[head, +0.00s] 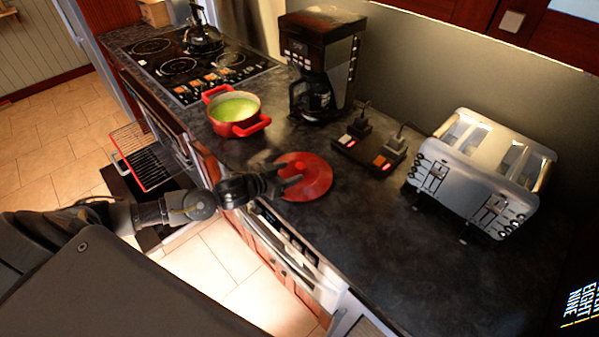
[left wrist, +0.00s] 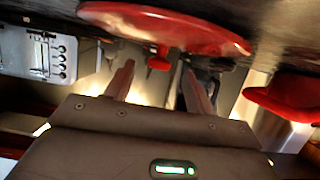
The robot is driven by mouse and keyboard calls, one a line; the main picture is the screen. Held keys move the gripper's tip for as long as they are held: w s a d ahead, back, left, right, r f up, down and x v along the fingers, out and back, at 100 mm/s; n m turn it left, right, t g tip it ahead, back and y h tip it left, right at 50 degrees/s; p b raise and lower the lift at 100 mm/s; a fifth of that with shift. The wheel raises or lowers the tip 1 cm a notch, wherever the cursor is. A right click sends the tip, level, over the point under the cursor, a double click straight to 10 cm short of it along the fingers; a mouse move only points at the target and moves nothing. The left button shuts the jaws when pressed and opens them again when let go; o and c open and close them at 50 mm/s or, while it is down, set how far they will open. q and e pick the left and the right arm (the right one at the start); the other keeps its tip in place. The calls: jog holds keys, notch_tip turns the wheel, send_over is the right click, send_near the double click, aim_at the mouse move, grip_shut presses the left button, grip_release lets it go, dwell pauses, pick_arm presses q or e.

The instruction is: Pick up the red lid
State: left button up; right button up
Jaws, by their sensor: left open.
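The red lid (head: 312,180) lies on the dark countertop (head: 330,235), to the right of the red pot. My left gripper (head: 289,178) reaches in from the left and is at the lid's left side, overlapping part of it in the head view. In the left wrist view the lid (left wrist: 165,24) fills the top, and its small red knob (left wrist: 158,62) shows between the tips of my open left gripper (left wrist: 157,72). I cannot tell whether the fingers touch the knob. My right gripper is not in view.
The red pot (head: 234,118) with green contents stands left of the lid, near the cooktop (head: 180,62). A coffee maker (head: 320,60), a small switch box (head: 368,152) and a silver toaster (head: 480,172) stand behind and right. The oven door (head: 150,165) is open below.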

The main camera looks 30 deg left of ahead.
aim_at(297, 168)
pick_arm(q)
jog(key=x, duration=0.3)
jog(key=shift+w+d+p, duration=0.1)
jog(key=shift+w+p, duration=0.05)
jog(key=shift+p, duration=0.2)
jog(key=shift+c, duration=1.2)
grip_shut()
